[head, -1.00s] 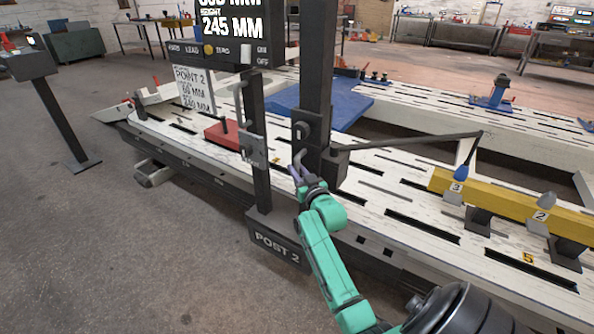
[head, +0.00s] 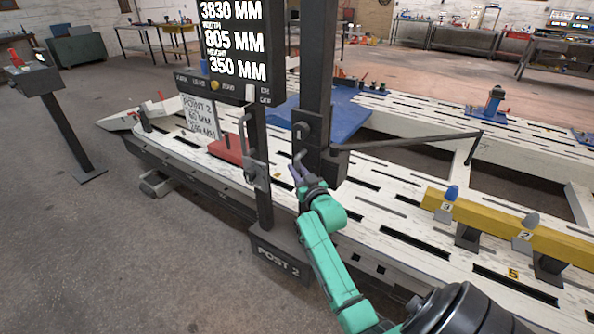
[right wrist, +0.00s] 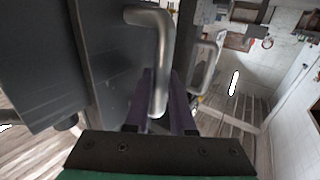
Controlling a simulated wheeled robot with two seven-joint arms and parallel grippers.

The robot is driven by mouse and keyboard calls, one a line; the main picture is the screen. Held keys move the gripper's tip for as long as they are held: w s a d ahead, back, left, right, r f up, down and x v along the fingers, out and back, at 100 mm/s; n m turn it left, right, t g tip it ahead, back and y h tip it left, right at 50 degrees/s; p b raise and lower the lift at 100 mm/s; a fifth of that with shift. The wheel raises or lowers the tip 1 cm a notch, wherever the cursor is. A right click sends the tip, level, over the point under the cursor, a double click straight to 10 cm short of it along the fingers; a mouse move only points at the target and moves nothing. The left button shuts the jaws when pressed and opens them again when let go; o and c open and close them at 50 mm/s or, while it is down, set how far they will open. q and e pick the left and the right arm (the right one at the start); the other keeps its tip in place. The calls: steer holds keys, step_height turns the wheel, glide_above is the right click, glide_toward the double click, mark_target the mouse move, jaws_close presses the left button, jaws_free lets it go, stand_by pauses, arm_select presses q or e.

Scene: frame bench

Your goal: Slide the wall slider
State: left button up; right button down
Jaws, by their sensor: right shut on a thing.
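A dark slider carriage (head: 313,135) sits on the thick dark upright post (head: 319,50). A bent grey handle (head: 299,156) sticks out of it; the handle also shows large in the right wrist view (right wrist: 163,50). My right gripper (head: 298,173) is at the handle. In the right wrist view, its purple fingers (right wrist: 165,105) are shut around the handle's hanging end. A long thin arm (head: 410,142) reaches right from the carriage, with a short tip pointing down at its end. My left gripper is not in view.
A display (head: 235,45) reads 3830, 805 and height 350 MM. A thinner post (head: 262,170) with its own handle and a POST 2 base (head: 278,262) stands close left of my gripper. A yellow beam (head: 490,220) with numbered pins lies right on the white slotted bench (head: 385,210).

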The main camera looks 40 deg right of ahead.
steer(key=shift+f, duration=0.1)
steer(key=c, duration=1)
jaws_free()
steer(key=shift+f, duration=0.1)
steer(key=shift+c, duration=0.2)
steer(key=v, duration=1.4)
steer(key=shift+s, duration=0.3)
